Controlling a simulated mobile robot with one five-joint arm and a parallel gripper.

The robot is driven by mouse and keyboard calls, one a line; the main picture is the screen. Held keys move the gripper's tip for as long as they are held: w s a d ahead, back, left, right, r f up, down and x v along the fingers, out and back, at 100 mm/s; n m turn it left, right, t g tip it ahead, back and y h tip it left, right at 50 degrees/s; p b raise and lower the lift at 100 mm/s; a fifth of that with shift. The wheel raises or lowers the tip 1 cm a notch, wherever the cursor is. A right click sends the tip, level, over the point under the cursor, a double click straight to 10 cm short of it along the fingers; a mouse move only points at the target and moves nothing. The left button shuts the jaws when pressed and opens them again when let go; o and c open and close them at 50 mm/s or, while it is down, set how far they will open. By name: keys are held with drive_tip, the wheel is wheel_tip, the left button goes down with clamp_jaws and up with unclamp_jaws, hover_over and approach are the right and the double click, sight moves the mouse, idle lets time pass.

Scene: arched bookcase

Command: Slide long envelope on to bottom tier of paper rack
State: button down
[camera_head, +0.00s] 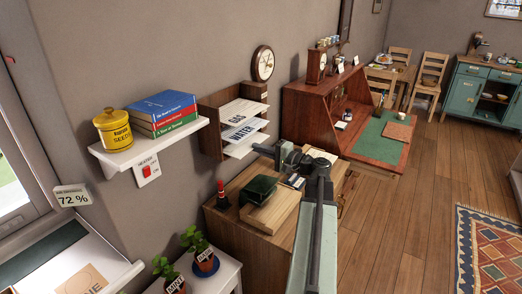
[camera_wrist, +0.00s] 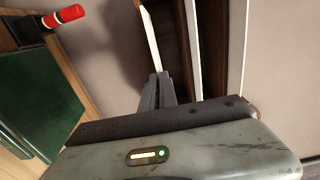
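The paper rack (camera_head: 211,127) is a dark wooden wall rack with white sheets marked GAS and WATER in its upper tiers. It also shows at close range in the wrist view (camera_wrist: 178,45), rolled on its side. My gripper (camera_head: 258,148) is in front of the rack's lower part. In the wrist view its grey fingers (camera_wrist: 157,90) are shut on a thin white piece, apparently the long envelope (camera_wrist: 149,38), seen edge-on and pointing toward the rack. A white sheet (camera_head: 242,148) shows below WATER. I cannot tell whether the envelope is inside the bottom tier.
A wooden desk (camera_head: 232,221) below holds a dark green box (camera_head: 259,188) and a red-and-white stick (camera_head: 221,188). A wall shelf (camera_head: 105,160) with books and a yellow tin is at left. A writing bureau (camera_head: 306,106) stands right of the rack.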

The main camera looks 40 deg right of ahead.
drive_tip(key=shift+x, duration=1.55)
drive_tip(key=c, duration=1.6)
unclamp_jaws()
drive_tip(key=v, duration=0.7)
drive_tip(key=shift+s+d, duration=0.1)
drive_tip(key=shift+s, duration=0.3)
